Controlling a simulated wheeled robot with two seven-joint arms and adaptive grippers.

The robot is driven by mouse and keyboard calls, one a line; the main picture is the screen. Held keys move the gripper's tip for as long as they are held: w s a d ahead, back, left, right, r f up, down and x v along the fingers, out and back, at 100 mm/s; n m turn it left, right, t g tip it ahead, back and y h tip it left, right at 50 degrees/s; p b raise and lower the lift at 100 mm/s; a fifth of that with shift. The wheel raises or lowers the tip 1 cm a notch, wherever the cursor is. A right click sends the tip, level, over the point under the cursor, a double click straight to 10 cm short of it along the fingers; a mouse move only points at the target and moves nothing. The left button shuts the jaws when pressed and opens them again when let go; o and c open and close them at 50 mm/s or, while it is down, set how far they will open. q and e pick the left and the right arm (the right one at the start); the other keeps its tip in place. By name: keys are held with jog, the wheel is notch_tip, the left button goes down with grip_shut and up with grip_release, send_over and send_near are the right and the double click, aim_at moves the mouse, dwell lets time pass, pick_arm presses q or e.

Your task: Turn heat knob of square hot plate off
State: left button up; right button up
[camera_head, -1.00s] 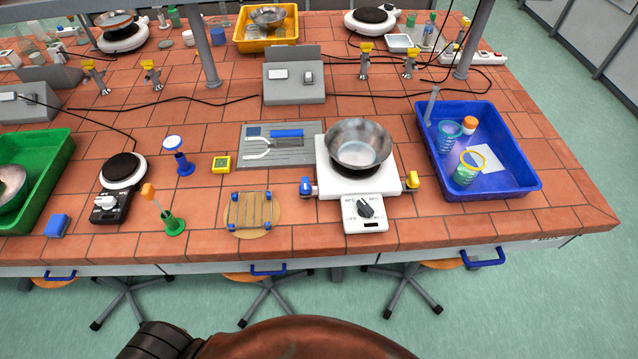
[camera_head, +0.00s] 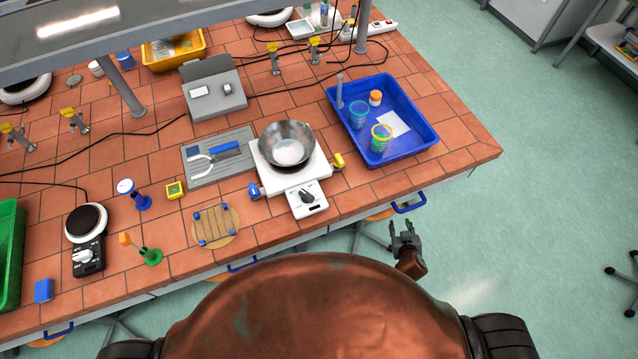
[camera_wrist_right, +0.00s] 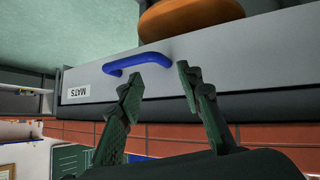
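The square white hot plate (camera_head: 316,165) stands near the front edge of the tiled bench with a metal bowl (camera_head: 276,151) on its top. Its dark heat knob (camera_head: 306,196) is on the white control panel at the front. The knob's exact setting is too small to read. My right gripper (camera_head: 403,229) is off the bench's front edge, to the right of and apart from the knob. In the right wrist view its two fingers (camera_wrist_right: 158,82) are spread with nothing between them. My left gripper is in neither view.
A blue tray (camera_head: 425,133) with cups stands right of the hot plate. A blue drawer handle (camera_head: 408,203) sticks out below the bench edge and also shows in the right wrist view (camera_wrist_right: 138,63). A round hot plate (camera_head: 88,254) stands at the left.

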aim_at(308, 195)
jog(key=w+a+r+n+t+y+p, duration=0.1)
jog(key=w+a+r+t+p, duration=0.25)
jog(key=r, duration=0.95)
jog(key=w+a+r+t+y+p, duration=0.2)
jog(key=w+a+r, duration=0.25)
jog(key=r, duration=0.85)
jog(key=a+n+g+y+p, duration=0.15)
jog(key=a+n+y, duration=0.45)
jog(key=a, duration=0.9)
jog(key=s+a+f+g+y, duration=0.1)
jog(key=s+a, duration=0.1)
jog(key=s+a+f+n+g+y, duration=0.1)
jog(key=a+f+g, duration=0.1)
jog(key=s+a+f+n+g+y, duration=0.1)
jog(key=s+a+f+g, duration=0.1)
jog(key=shift+s+a+f, duration=0.2)
jog(key=shift+s+a, duration=0.1)
jog(key=shift+a, duration=0.1)
jog(key=x, duration=0.6)
jog(key=shift+w+a+f+b, duration=0.15)
jog(key=shift+a+f+b, duration=0.1)
jog(key=shift+b, duration=0.1)
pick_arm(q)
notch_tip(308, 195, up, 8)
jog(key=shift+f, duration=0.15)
pick_arm(e)
jog(key=shift+w+a+f, duration=0.1)
jog(key=shift+w+a, duration=0.1)
jog(key=shift+a, duration=0.05)
jog(key=shift+c, duration=0.2)
